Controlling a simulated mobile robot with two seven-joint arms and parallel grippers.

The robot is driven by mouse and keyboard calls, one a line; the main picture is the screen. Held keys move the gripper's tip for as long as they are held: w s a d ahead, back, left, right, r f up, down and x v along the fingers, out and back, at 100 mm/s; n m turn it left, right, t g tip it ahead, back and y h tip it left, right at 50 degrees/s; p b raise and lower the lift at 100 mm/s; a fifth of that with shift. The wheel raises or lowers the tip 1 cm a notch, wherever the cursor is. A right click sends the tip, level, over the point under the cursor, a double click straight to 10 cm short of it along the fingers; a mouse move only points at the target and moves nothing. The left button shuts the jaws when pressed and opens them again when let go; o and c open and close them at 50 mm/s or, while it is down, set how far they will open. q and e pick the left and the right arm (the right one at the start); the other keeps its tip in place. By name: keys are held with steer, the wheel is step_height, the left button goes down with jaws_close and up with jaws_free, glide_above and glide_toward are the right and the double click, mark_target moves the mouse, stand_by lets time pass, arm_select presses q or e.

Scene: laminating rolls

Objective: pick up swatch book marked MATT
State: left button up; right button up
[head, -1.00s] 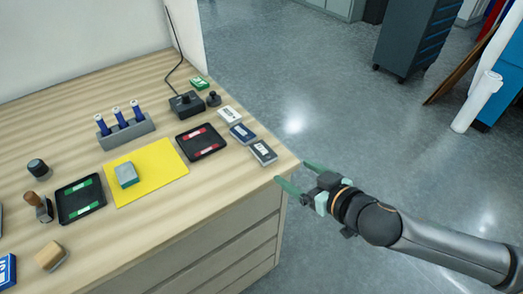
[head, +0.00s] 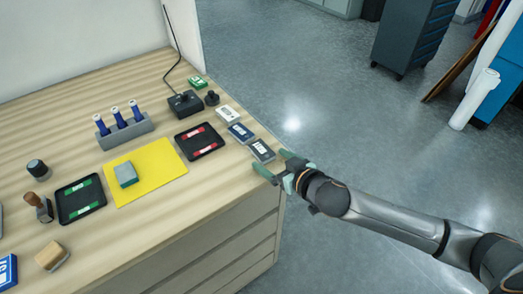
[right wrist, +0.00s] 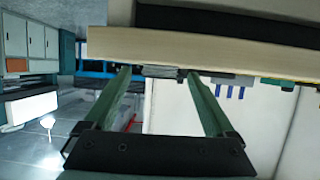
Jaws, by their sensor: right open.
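Three small swatch books lie in a row along the right edge of the table: a white one (head: 228,114), a blue one (head: 241,132) and a dark grey one with a pale label (head: 262,150). Their lettering is too small to read, so I cannot tell which is marked MATT. My right gripper (head: 272,161) is open and empty at the table's edge, its green fingertips around the near end of the grey book. In the right wrist view a grey block, apparently this book (right wrist: 160,71), shows between the fingertips (right wrist: 157,72). My left gripper is not in view.
The floor to the right is open.

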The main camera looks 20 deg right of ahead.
jaws_close()
stand_by(0.8)
